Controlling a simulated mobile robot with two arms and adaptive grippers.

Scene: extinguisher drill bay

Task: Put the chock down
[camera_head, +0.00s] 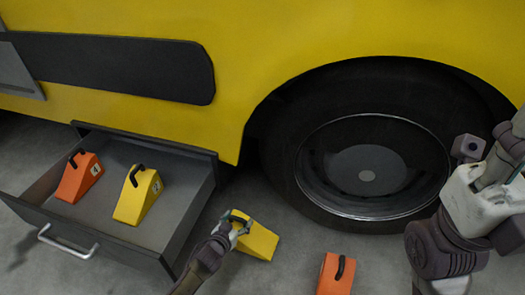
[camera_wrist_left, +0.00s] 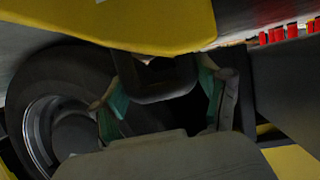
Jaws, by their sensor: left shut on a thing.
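A yellow wedge chock (camera_head: 262,241) is beside the open drawer, left of the big wheel. My left gripper (camera_head: 238,222) is shut on its dark handle. In the left wrist view the handle (camera_wrist_left: 165,88) sits between the green-padded fingers, with yellow chock body (camera_wrist_left: 110,22) above it. I cannot tell whether the chock touches the floor or hangs just above it. My right arm shows at the right edge, but I cannot make out its gripper.
The open drawer (camera_head: 130,241) holds an orange chock (camera_head: 80,180) and a yellow chock (camera_head: 136,197). Another orange chock (camera_head: 332,276) is on the floor at the bottom. The wheel (camera_head: 368,175) of the yellow vehicle (camera_head: 330,30) stands close behind. Bare floor lies between.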

